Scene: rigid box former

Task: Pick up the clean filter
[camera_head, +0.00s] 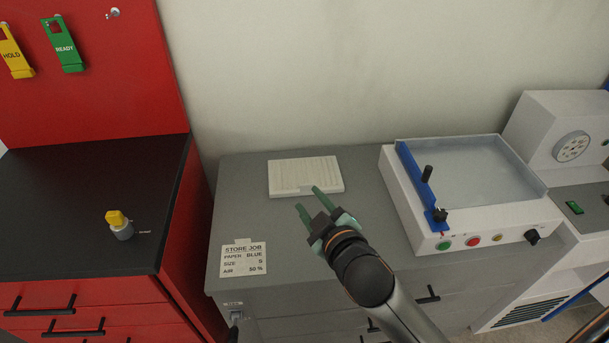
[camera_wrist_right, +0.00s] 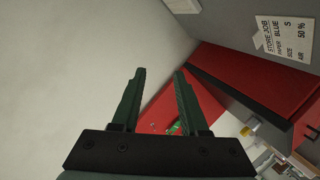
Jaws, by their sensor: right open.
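The clean filter appears to be the white ribbed rectangular panel (camera_head: 290,178) lying flat on the grey cabinet top in the head view. My right gripper (camera_head: 315,199) is open and empty, with its green fingers above the grey top just in front of the panel's near edge. In the right wrist view the two fingers (camera_wrist_right: 158,100) are spread apart with nothing between them. A small part of a white object (camera_wrist_right: 182,5), perhaps the panel, shows at the top edge there. My left gripper is not in view.
A white machine with a blue bar (camera_head: 405,165) stands right of the panel. A STORE JOB card (camera_head: 243,260) is at the cabinet's front left. The grey top (camera_head: 240,200) left of the panel is clear.

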